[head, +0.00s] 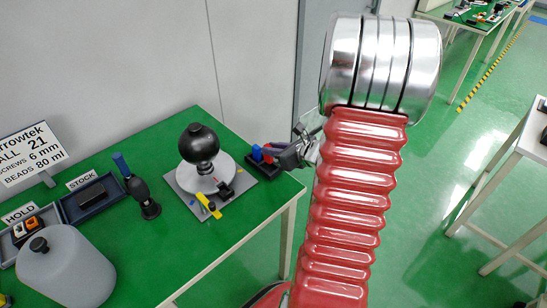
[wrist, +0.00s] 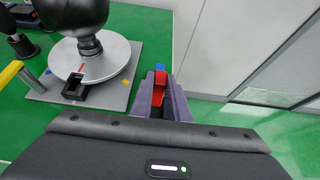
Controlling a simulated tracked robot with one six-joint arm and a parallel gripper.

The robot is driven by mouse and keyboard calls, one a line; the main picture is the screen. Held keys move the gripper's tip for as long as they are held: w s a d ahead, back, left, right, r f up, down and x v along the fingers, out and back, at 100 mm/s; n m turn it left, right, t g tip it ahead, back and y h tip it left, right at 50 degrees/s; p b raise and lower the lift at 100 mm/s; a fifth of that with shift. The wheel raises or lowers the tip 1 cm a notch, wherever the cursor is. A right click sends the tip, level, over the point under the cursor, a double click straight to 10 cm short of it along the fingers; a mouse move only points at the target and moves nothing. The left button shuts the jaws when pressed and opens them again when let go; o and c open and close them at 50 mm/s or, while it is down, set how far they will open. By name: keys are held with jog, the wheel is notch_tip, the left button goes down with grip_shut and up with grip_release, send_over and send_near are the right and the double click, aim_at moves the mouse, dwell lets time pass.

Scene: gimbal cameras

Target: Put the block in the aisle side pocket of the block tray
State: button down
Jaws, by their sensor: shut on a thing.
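My gripper (head: 284,154) is low over the far right end of the green table and also shows in the wrist view (wrist: 160,92). It is shut on a red block (wrist: 158,86), which stands upright between the two grey-purple fingers. The red block shows small at the gripper's tip in the head view (head: 268,150). A blue piece (head: 256,153) is just left of it and lies beyond the fingers in the wrist view (wrist: 159,67). Something dark sits under the red and blue pieces; I cannot tell its pockets, as the fingers hide most of it.
A black ball on a white disc (head: 190,176) stands on a grey plate, with a yellow lever (head: 208,206). A STOCK tray (head: 78,208), a HOLD tray (head: 32,226) and a grey canister (head: 66,268) are at left. The wall is close behind; floor lies to the right.

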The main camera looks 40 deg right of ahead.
jog(key=shift+f, duration=2.05)
jog(key=c, duration=1.7)
grip_release()
jog(key=shift+f, duration=0.1)
jog(key=v, duration=1.2)
